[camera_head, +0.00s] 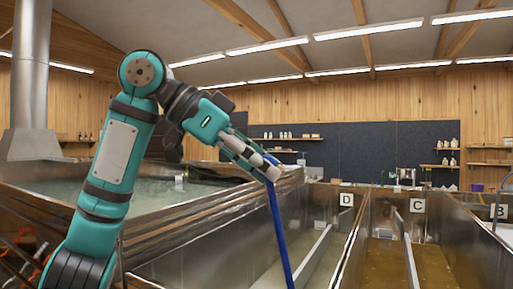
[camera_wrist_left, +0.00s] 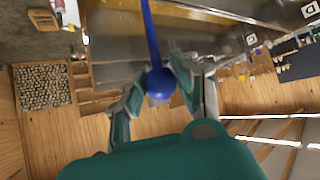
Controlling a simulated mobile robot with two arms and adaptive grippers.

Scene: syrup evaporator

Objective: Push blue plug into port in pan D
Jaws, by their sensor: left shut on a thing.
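My left gripper (camera_head: 268,168) is raised in the middle of the head view and shut on the blue plug (camera_head: 279,225), a long thin blue rod. The rod hangs down from the fingertips, slightly tilted, and runs off the bottom of the picture. In the left wrist view the plug's round blue knob (camera_wrist_left: 160,86) sits between the two fingers of my gripper (camera_wrist_left: 159,78), with the rod running away from it. Pan D (camera_head: 322,246) is a metal pan with a white D label. I cannot make out its port. My right gripper is out of view.
Pan C (camera_head: 411,260), with brownish liquid, lies right of pan D, and pan B's label (camera_head: 499,211) is further right. A large steaming metal pan (camera_head: 130,195) stands behind my left arm. Upright metal walls divide the pans. The air above them looks clear.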

